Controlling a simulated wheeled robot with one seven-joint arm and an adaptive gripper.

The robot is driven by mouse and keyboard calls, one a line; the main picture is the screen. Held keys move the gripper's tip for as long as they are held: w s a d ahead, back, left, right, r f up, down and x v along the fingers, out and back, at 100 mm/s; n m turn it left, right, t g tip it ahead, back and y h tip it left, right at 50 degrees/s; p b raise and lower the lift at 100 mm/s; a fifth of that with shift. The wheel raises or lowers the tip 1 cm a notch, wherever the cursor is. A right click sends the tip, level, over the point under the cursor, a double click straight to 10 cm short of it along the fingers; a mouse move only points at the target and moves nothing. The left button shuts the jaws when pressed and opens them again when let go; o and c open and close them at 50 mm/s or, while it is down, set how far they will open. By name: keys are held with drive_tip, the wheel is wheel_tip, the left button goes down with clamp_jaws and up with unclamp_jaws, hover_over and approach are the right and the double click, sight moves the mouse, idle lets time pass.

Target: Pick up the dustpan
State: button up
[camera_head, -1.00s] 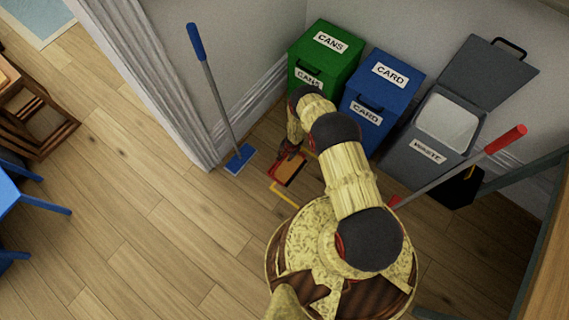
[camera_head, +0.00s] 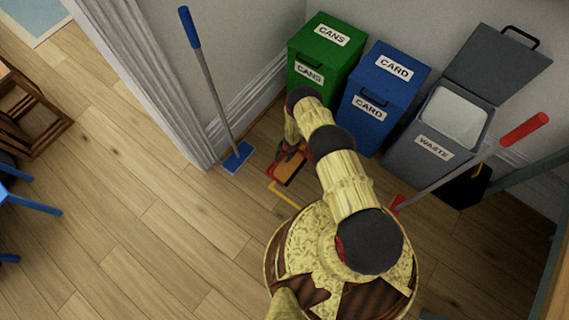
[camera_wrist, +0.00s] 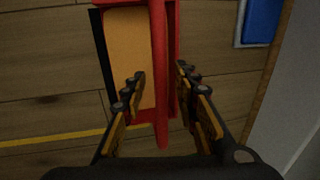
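The dustpan (camera_wrist: 128,58) lies on the wooden floor, with an orange pan, red rims and a black front edge. Its red handle (camera_wrist: 160,90) runs between the two fingers of my gripper (camera_wrist: 160,82) in the wrist view. The fingers are apart on either side of the handle and do not appear to touch it. In the head view the dustpan (camera_head: 289,170) is partly covered by my arm and gripper (camera_head: 290,146). It lies in front of the green bin and right of the blue brush head.
A blue-handled broom (camera_head: 208,85) leans on the wall at left. Green (camera_head: 325,45), blue (camera_head: 388,85) and grey open-lidded (camera_head: 440,135) bins stand along the wall. A red-handled tool (camera_head: 470,165) stands at right. A yellow floor line (camera_head: 285,194) runs nearby.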

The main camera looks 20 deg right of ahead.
drive_tip(key=c, duration=0.7)
clamp_jaws()
idle(0.4)
